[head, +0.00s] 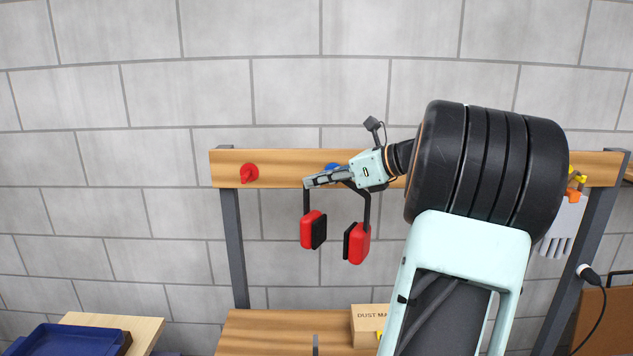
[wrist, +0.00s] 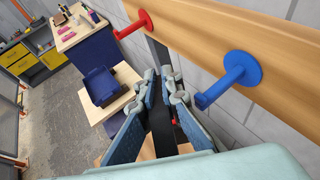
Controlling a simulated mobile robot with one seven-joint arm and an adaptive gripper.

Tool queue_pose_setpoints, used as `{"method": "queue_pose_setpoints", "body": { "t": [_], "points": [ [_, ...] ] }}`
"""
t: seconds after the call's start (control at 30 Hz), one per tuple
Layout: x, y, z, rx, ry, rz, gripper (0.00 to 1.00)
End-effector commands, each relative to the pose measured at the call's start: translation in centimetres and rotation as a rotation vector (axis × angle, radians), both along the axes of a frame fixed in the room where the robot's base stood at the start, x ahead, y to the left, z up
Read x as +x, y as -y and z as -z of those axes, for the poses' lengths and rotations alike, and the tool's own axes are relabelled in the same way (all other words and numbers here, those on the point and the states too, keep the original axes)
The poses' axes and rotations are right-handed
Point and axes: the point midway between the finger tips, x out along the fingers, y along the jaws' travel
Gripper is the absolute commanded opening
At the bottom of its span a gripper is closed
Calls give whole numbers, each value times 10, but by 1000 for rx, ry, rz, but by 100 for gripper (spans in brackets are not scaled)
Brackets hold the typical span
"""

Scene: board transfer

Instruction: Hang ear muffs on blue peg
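The ear muffs (head: 313,230) have red and black cups on a dark headband and hang below my gripper (head: 318,180), cups down. In the wrist view, the dark headband (wrist: 161,125) runs between the two fingers of my gripper (wrist: 161,76), which are closed on it. The blue peg (wrist: 236,76) sticks out of the wooden rail, right of the fingers and apart from them in the wrist view. In the head view, the blue peg (head: 331,167) is mostly hidden behind my gripper.
A red peg (head: 250,173) is on the wooden rail (head: 285,167), left of the blue one. Gloves (head: 562,225) hang at the rail's right end. A dust mask box (head: 368,325) stands on the bench below. A blue tray (head: 70,340) is at lower left.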

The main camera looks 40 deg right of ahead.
Motion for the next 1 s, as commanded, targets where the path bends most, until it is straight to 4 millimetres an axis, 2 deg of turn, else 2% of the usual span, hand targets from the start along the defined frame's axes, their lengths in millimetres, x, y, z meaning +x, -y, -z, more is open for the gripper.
{"method": "queue_pose_setpoints", "body": {
  "t": [0.73,1.0],
  "points": [
    [36,31,-1,-2,9,5,0],
    [47,40,4,0,5,5,0]
  ]
}}
